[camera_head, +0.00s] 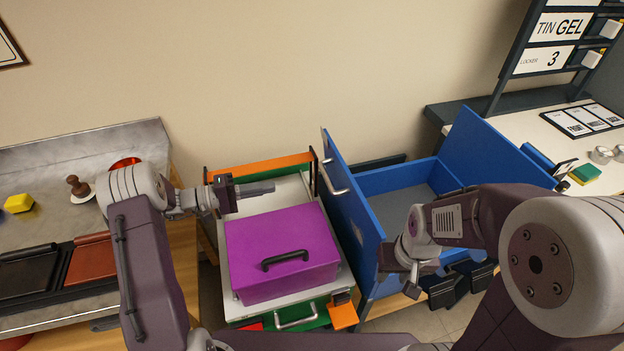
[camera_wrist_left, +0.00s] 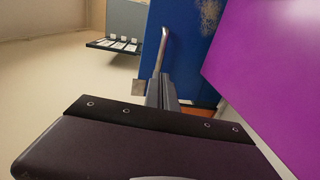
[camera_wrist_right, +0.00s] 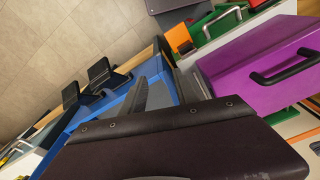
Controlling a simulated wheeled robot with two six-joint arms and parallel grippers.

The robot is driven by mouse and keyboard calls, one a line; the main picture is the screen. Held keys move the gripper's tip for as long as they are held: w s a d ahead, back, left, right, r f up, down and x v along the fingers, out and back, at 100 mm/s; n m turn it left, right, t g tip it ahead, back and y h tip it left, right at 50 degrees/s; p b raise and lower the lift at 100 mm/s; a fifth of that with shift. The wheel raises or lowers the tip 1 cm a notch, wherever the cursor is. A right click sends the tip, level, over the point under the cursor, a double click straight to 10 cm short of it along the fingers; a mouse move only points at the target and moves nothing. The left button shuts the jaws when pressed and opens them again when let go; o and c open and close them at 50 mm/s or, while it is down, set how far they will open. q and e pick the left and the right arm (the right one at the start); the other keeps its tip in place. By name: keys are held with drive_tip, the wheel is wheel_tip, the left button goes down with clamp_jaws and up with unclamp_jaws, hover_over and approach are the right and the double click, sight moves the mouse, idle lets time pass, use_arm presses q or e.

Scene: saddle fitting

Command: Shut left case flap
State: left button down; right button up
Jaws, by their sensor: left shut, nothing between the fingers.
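The blue case (camera_head: 405,190) stands open at the centre right, its grey inside showing. Its left flap (camera_head: 352,205) stands up steeply along the left side, with a metal handle on the face toward the purple box. The flap also shows in the left wrist view (camera_wrist_left: 190,45). The right flap (camera_head: 505,155) is also raised. My left gripper (camera_head: 268,188) is shut and empty, above the purple box's far edge, its fingers pointing at the left flap with a gap between. My right gripper (camera_wrist_right: 160,85) is open and empty, by the case's near side; in the head view its fingers are partly hidden.
A purple box (camera_head: 280,245) with a black handle sits on a white-topped drawer unit, close beside the left flap. A metal bench (camera_head: 80,150) is at left. A white table (camera_head: 545,135) with cards and small items is at right. Black clips hang on the case's near side.

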use_arm(q)
drive_tip(key=p+x, duration=0.1)
drive_tip(key=x, duration=1.3)
drive_tip(key=shift+w, duration=0.2)
drive_tip(key=shift+f, duration=0.15)
drive_tip(key=shift+p, duration=0.35)
